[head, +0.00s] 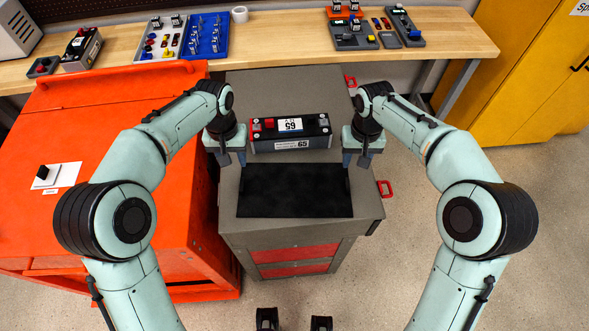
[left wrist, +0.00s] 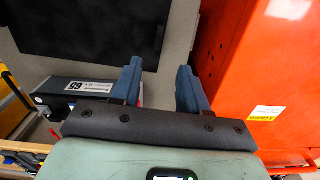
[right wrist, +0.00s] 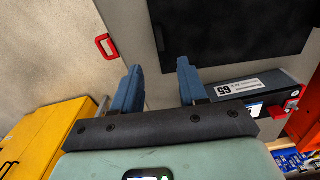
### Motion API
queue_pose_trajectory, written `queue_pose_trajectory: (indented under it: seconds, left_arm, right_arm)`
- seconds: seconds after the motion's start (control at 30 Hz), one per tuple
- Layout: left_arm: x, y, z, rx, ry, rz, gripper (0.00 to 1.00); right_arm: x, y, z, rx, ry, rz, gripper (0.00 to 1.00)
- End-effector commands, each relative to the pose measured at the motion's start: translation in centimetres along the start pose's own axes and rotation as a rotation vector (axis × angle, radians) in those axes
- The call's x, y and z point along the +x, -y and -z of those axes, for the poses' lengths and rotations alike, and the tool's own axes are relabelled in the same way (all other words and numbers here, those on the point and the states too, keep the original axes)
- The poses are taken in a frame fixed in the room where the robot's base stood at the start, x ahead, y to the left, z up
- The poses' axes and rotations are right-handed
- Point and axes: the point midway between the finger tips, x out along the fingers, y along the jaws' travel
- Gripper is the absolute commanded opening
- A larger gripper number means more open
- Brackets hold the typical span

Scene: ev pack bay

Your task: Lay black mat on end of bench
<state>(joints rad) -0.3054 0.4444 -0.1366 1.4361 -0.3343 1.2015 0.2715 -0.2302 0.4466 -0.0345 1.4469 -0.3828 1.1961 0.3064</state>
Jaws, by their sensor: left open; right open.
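The black mat (head: 295,192) lies flat on the near end of the grey bench (head: 262,84). It also shows in the left wrist view (left wrist: 90,25) and the right wrist view (right wrist: 235,30). My left gripper (head: 232,157) is open by the mat's far left corner; its fingers (left wrist: 160,88) have nothing between them. My right gripper (head: 356,160) is open by the far right corner; its fingers (right wrist: 158,88) are also empty. Whether any fingertip touches the mat or bench is hard to tell.
A dark battery module (head: 291,134) labelled 65 stands on the bench just behind the mat, between my grippers. An orange cabinet (head: 110,110) stands close on the left. A wooden worktop (head: 285,40) with trays runs along the back. A yellow cabinet (head: 530,65) stands at right.

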Motion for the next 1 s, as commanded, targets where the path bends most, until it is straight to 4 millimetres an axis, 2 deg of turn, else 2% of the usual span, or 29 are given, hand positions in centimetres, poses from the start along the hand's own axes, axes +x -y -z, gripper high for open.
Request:
queue_pose_trajectory:
  seconds: [0.4, 0.57, 0.67, 1.0]
  left_arm:
    - [0.1, 0.0, 0.0, 0.001, 0.0, -0.001, 0.44]
    - [1.1, 0.0, 0.0, 0.001, 0.002, 0.0, 0.44]
    - [2.5, 0.0, -0.1, 0.001, 0.005, 0.0, 0.44]
    - [9.2, 0.0, -0.1, 0.0, 0.005, 0.0, 0.44]
  right_arm:
    - [0.1, 0.0, 0.0, 0.0, 0.001, 0.001, 0.43]
    - [1.1, 0.0, -0.1, 0.0, 0.004, 0.0, 0.43]
    - [2.6, -0.1, -0.1, 0.001, 0.006, 0.0, 0.43]
    - [9.2, 0.0, -0.1, 0.0, 0.005, 0.0, 0.43]
